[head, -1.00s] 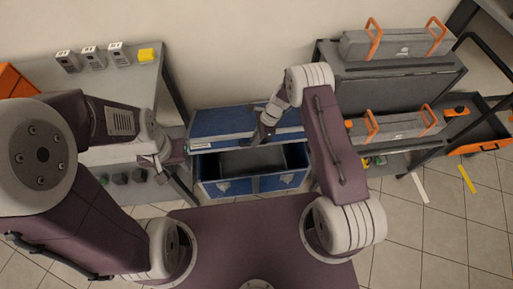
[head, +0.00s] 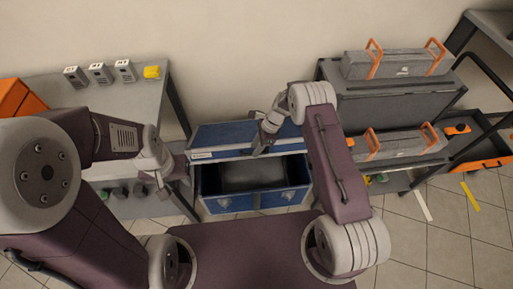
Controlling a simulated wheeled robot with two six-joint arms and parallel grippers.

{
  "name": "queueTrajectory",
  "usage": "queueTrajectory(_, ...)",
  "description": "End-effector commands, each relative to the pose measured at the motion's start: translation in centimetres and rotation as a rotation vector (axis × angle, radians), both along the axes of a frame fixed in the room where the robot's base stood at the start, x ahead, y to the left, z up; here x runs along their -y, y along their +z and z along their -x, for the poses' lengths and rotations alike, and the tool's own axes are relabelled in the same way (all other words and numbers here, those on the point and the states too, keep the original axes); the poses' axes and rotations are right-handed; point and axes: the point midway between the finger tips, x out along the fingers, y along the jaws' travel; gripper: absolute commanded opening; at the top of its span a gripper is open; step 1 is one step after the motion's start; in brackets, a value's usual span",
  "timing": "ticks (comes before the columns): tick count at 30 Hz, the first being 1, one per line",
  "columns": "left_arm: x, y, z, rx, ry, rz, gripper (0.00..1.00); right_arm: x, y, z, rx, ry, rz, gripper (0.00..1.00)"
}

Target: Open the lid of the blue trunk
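The blue trunk (head: 231,204) stands on the floor at the centre of the head view, between two benches. Its blue lid (head: 222,135) is raised at the back, and the dark inside of the trunk shows below it. My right gripper (head: 261,146) is at the front of the raised lid, right of its middle. Its fingers are small and overlap the lid, so I cannot tell whether they grip it. My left gripper (head: 163,188) is left of the trunk, apart from it, and seems empty; its finger gap is unclear.
The tiled floor (head: 425,250) is clear at lower right.

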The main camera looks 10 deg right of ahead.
Motion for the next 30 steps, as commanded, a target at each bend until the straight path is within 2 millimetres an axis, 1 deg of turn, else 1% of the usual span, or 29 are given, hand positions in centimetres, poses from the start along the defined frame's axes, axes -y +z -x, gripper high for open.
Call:
queueTrajectory(1, 0.0, 0.0, 0.0, 0.000, 0.000, 0.000, 0.36, 0.0, 0.1, -0.5, 0.013, -0.004, 0.002, 0.35)
queueTrajectory(5, 0.0, 0.0, 0.0, 0.000, 0.000, 0.000, 0.36, 0.0, 0.1, -0.4, 0.014, -0.003, 0.002, 0.35)
queueTrajectory(7, 0.0, 0.1, 0.0, 0.000, 0.000, 0.000, 0.36, 0.3, 0.7, -0.5, 0.014, -0.003, 0.002, 0.35)
queueTrajectory(8, 0.0, 0.2, 0.0, 0.000, 0.000, 0.000, 0.36, 0.5, 1.2, -0.5, 0.015, -0.004, 0.002, 0.35)
queueTrajectory(15, 0.0, 0.8, 0.0, 0.000, 0.000, 0.000, 0.36, 2.5, 6.2, -0.6, 0.013, -0.004, 0.001, 0.35)
queueTrajectory(19, 0.0, 1.0, 0.0, 0.000, 0.000, 0.000, 0.36, 3.2, 7.9, -0.6, 0.011, -0.001, 0.001, 0.35)
queueTrajectory(23, 0.0, 1.0, 0.0, 0.000, 0.000, 0.000, 0.36, 3.5, 8.5, -0.5, 0.009, -0.001, 0.001, 0.35)
queueTrajectory(30, 0.0, 1.0, 0.0, 0.000, 0.000, 0.000, 0.36, 3.5, 8.5, -0.5, 0.008, -0.001, 0.000, 0.35)
